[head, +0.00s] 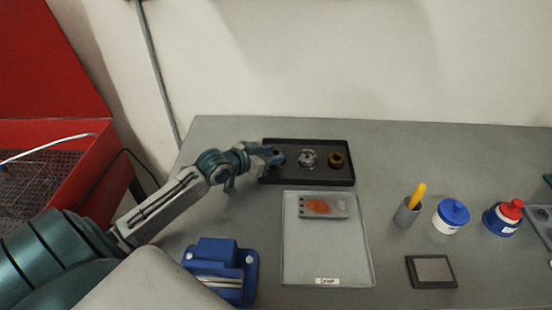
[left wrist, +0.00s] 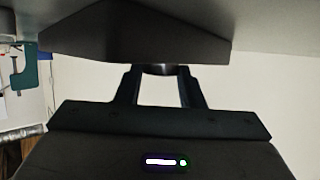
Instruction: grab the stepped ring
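A black tray (head: 305,181) lies at the back of the table and also shows in the left wrist view (left wrist: 105,42). A bluish dark part (head: 279,157) sits in its left end, partly hidden by my left gripper (head: 271,156). A silvery toothed-looking part (head: 308,158) is in the middle and a brown ring (head: 336,160) at the right. I cannot tell for sure which is the stepped ring. In the left wrist view my left gripper (left wrist: 160,72) has its fingers apart, with a dark rounded part (left wrist: 160,69) between the tips. My right gripper is not in view.
In front of the tray is a light grey mat (head: 325,252) with a stained block (head: 323,206). A blue fixture (head: 220,268) is near my left arm. A cup with a yellow handle (head: 406,214), two bottles and a small scale (head: 431,271) stand right. Bare table lies right of the tray.

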